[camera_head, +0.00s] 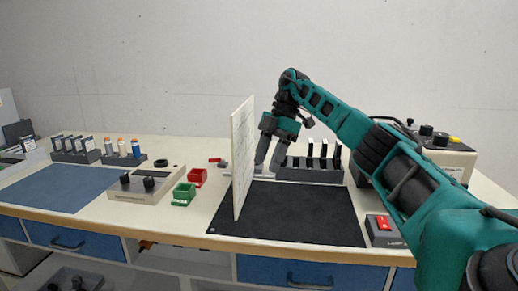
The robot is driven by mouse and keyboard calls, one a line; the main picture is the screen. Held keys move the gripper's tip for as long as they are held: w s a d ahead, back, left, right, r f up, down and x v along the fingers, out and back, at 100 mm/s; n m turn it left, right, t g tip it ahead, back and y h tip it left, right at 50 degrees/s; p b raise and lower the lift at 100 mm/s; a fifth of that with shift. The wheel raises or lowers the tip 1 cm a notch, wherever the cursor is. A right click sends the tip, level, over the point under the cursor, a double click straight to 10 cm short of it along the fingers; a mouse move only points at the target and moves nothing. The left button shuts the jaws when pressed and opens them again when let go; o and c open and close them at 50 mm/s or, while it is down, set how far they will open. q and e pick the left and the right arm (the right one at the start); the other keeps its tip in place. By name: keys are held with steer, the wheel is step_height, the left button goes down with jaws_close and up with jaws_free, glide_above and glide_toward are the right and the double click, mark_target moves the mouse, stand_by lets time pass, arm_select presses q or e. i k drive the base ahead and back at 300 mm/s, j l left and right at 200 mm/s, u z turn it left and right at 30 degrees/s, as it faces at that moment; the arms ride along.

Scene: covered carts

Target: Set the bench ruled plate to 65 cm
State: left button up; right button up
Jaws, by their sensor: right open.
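The ruled plate (243,155) is a pale upright panel with faint marks on its face. It stands at the left part of the black mat (290,218) on the bench (110,215). Its marks are too small to read. My right gripper (268,164) is open and points down just to the right of the plate, at about mid height. I see no object between its fingers. I cannot tell whether a finger touches the plate. My left gripper is not in the picture.
A dark rack with upright pieces (310,172) stands behind the mat. A red-switch box (382,229) is at the mat's right. The front of the black mat is clear.

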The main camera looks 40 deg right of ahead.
mark_target(247, 149)
steer(key=i+l, duration=0.4)
steer(key=l, duration=0.15)
steer(key=i+l, duration=0.35)
steer(key=l, duration=0.2)
